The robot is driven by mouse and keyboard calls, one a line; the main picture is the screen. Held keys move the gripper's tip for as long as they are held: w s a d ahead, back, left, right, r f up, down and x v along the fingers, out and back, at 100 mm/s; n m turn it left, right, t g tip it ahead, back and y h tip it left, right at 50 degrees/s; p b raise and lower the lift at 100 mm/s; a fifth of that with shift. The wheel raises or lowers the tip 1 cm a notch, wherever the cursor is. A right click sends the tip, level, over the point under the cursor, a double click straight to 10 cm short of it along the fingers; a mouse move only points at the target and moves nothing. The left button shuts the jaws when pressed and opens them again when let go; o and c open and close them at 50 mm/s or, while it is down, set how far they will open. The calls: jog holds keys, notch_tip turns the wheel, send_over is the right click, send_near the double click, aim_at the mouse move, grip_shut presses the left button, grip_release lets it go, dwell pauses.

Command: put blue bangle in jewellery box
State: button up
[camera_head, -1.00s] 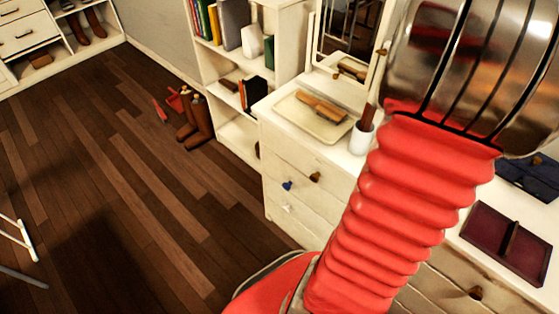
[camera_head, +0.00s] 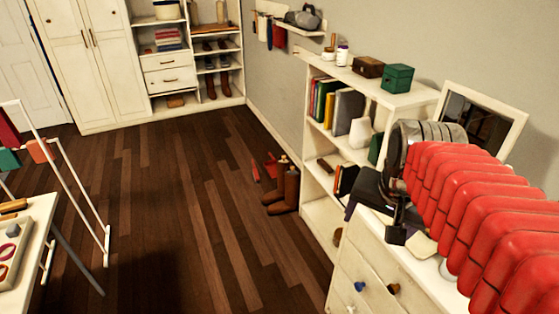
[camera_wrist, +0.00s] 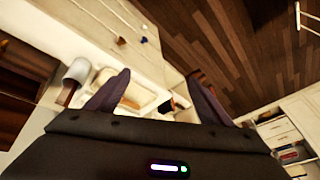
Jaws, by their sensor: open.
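My gripper (camera_head: 374,222) is held out over the white dresser (camera_head: 390,262). In the wrist view its two dark fingers (camera_wrist: 158,92) are spread wide with nothing between them. I cannot make out a blue bangle for certain. A tray (camera_head: 14,258) at the left edge holds small ring-shaped items, cut off by the frame. No box in view can be surely told as the jewellery box. A green box (camera_head: 397,79) and a brown box (camera_head: 368,66) stand on top of the bookshelf.
A mirror (camera_head: 488,122) stands on the dresser. The bookshelf (camera_head: 400,98) stands beyond the dresser. A white drying rack (camera_head: 78,190) is at the left. Brown boots (camera_head: 285,188) stand on the floor by the wall. The middle of the wooden floor (camera_head: 190,210) is clear.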

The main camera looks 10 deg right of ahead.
jog(key=s+a+f+n+t+y, duration=0.1)
jog(key=s+a+n, duration=0.3)
jog(key=a+n, duration=0.4)
jog(key=a+f, duration=0.1)
jog(key=a, duration=0.2)
jog(key=shift+s+a+t, duration=0.15)
jog(key=shift+a+t, duration=0.05)
jog(key=shift+t, duration=0.1)
jog(key=shift+f, duration=0.1)
jog(key=shift+c, duration=0.5)
